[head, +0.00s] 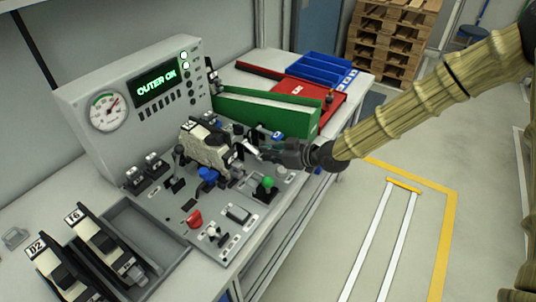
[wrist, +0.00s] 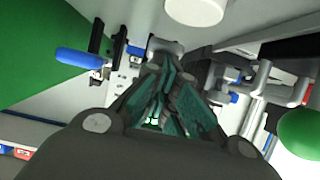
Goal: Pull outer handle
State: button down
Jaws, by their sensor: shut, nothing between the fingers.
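A beige and black latch unit (head: 208,145) is mounted in the middle of the grey test console. My gripper (head: 262,151) reaches in from the right, with its tips close to the unit's right side. A light metal piece (head: 250,147) shows at the tips; I cannot tell whether it is the outer handle or whether they touch. In the wrist view my gripper (wrist: 158,85) is shut and empty, just short of a grey bracket-like part (wrist: 165,46). The console display (head: 156,84) reads "OUTER OK" in green.
A green panel (head: 265,112) stands behind my gripper. A green knob (head: 269,182) sits in front of it, near the gripper in the wrist view (wrist: 302,132). A blue lever (wrist: 78,57) is at left there. Two more latch units (head: 95,232) lie at lower left.

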dwell(0.4)
jog(key=shift+s+d+r+p, duration=0.1)
jog(key=shift+d+r+p, duration=0.1)
jog(key=shift+r+p, duration=0.3)
jog(key=r+b+v, duration=0.1)
jog(key=v, duration=1.1)
jog(key=shift+a, duration=0.1)
dwell(0.4)
